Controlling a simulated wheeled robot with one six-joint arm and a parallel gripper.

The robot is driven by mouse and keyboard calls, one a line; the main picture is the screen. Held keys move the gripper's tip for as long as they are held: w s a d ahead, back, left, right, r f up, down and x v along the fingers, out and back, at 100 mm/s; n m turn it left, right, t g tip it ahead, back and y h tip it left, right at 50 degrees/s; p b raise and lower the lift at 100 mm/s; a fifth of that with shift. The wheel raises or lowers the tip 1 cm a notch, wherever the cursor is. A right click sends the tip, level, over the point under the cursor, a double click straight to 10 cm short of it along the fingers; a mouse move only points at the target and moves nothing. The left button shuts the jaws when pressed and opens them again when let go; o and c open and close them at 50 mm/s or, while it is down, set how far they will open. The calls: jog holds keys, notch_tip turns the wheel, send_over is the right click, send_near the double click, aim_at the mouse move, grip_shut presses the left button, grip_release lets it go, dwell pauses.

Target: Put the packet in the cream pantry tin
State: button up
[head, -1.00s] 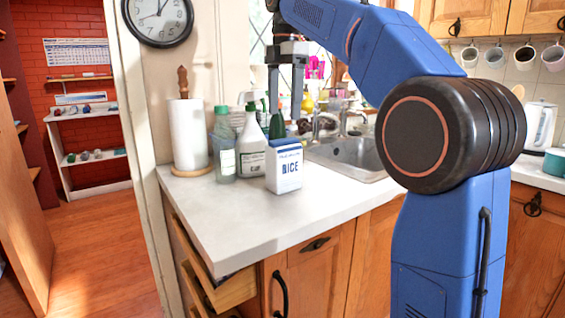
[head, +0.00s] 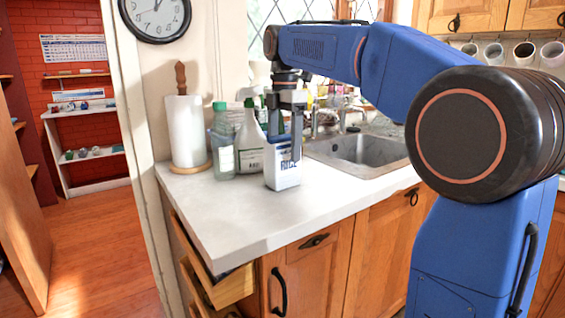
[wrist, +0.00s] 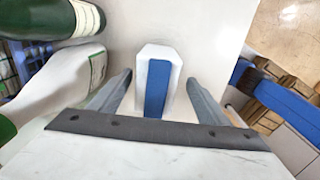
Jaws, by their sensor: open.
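The packet is a white and blue rice packet (head: 283,178) standing upright on the pale counter in the head view. The wrist view shows the packet (wrist: 158,60) from above, with a blue stripe. My gripper (head: 284,150) is open and points down at the packet's upper part. In the wrist view my gripper (wrist: 158,80) has one finger on each side of the packet, with a gap on both sides. The fingers partly cover the packet's front in the head view. I cannot make out a cream pantry tin in either view.
A green-capped bottle (head: 222,150) and a white spray bottle (head: 249,145) stand close left of the packet. A paper towel roll (head: 185,135) is further left. The sink (head: 365,148) is at the right. The front counter (head: 235,215) is clear.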

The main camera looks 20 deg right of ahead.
aim_at(282, 162)
jog(key=shift+w+a+f, duration=0.1)
jog(key=shift+w+f, duration=0.05)
jog(key=shift+f, duration=1.2)
jog(key=shift+w+a+f, duration=0.1)
jog(key=shift+f, duration=1.2)
jog(key=shift+r, duration=0.1)
jog(key=c, duration=1.7)
